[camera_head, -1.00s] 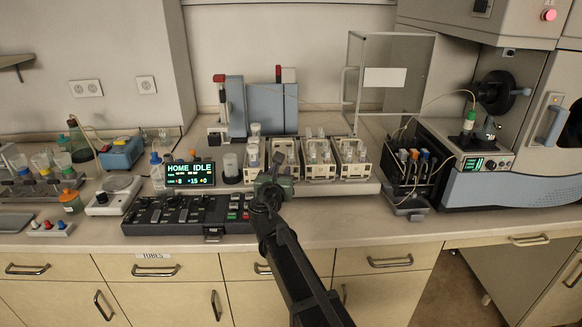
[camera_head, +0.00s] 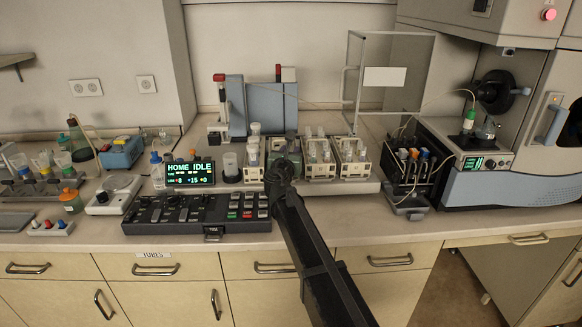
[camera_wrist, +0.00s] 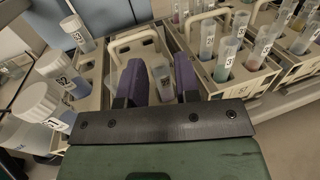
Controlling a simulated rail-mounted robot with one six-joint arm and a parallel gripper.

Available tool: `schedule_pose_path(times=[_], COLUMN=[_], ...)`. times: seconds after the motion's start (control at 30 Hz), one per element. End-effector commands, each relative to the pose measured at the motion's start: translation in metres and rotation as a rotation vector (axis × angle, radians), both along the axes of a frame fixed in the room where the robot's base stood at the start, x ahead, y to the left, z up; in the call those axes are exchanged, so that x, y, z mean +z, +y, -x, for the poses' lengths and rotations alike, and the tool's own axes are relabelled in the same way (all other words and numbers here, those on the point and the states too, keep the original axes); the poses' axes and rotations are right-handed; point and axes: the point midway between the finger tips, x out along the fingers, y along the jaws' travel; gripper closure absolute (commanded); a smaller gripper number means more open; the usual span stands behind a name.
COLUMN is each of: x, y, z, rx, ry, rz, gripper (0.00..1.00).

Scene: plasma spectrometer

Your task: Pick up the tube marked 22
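My gripper (camera_head: 281,150) hangs over the sample racks in the head view, hiding much of one of them. In the wrist view its two purple fingers (camera_wrist: 161,75) are open and apart. A clear tube (camera_wrist: 164,84) with a white label shows in the gap between them, standing in a beige handled rack (camera_wrist: 128,41); I cannot tell whether it is touched. I cannot read its number with certainty. Other labelled tubes (camera_wrist: 226,58) with coloured liquid stand in the rack to the right. I cannot be sure which tube bears 22.
White-capped bottles (camera_wrist: 38,100) marked with S labels stand close left of the fingers. More racks (camera_head: 352,152) stand to the right. A keypad console (camera_head: 180,214) lies in front, and a glass-like frame box (camera_head: 385,77) stands behind.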

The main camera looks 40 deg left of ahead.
Motion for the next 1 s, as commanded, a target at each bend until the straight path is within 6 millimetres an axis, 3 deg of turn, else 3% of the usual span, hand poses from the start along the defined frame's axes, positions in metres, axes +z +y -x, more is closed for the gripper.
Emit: schedule_pose_path(times=[0.03,0.2,0.67,0.87,1.0], x=[0.0,0.0,0.007,0.034,0.066], y=[0.0,0.0,0.0,0.0,0.0], z=[0.0,0.0,0.0,0.0,0.0], rx=[0.0,0.0,-0.001,-0.001,-0.001], ry=[0.0,0.0,0.0,0.0,0.0], rz=[0.0,0.0,0.0,0.0,0.0], gripper=[0.77,1.0,1.0,1.0,1.0])
